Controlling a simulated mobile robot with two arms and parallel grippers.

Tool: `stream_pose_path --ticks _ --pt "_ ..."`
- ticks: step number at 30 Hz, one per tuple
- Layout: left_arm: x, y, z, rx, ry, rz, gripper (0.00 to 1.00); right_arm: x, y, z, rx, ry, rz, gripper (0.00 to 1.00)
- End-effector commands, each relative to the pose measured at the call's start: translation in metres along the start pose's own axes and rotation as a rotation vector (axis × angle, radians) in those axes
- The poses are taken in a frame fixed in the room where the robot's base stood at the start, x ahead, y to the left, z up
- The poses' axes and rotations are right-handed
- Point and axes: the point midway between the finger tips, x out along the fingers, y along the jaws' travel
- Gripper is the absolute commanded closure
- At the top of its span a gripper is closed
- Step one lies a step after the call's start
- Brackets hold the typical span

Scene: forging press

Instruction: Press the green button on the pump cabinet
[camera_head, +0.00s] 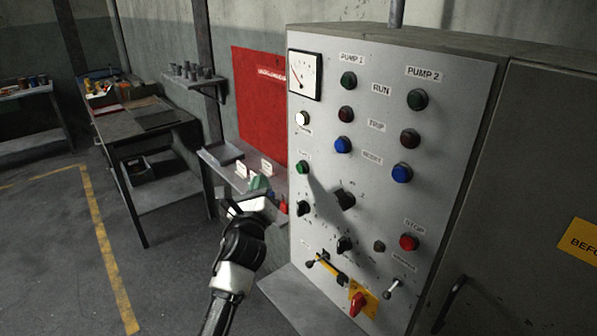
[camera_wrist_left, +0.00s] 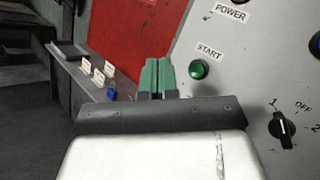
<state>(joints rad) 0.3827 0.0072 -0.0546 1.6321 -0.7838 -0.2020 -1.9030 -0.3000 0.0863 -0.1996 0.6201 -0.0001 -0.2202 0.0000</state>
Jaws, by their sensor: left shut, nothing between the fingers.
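The pump cabinet (camera_head: 385,190) has a light grey panel with labelled buttons, lamps and switches. The bright green button (camera_head: 302,167) is on the panel's left side. In the left wrist view the green button (camera_wrist_left: 199,69) sits under a START label. My left gripper (camera_head: 260,183) is shut and empty, left of the panel and a little below the button in the head view. My right gripper is not in view.
Dark green lamps (camera_head: 348,81), blue buttons (camera_head: 343,145), a red stop button (camera_head: 409,242) and a black rotary switch (camera_head: 344,199) share the panel. A red board (camera_head: 258,100) and a low shelf (camera_head: 222,154) are behind. A workbench (camera_head: 140,130) stands left; floor between is clear.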

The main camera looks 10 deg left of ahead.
Motion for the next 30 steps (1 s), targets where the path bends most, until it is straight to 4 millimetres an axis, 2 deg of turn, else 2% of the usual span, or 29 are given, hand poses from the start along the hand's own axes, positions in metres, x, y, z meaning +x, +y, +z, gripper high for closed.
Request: stream_pose_path --ticks 6,15,30 --pt "0.021 -0.015 -0.02 -0.004 -0.002 -0.001 1.0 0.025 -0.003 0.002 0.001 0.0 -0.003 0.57" --pt "0.045 -0.032 -0.036 0.0 -0.001 -0.002 1.0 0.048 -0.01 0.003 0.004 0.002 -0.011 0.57" --pt "0.051 -0.038 -0.037 0.0 0.001 -0.001 1.0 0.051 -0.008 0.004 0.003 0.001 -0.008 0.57"
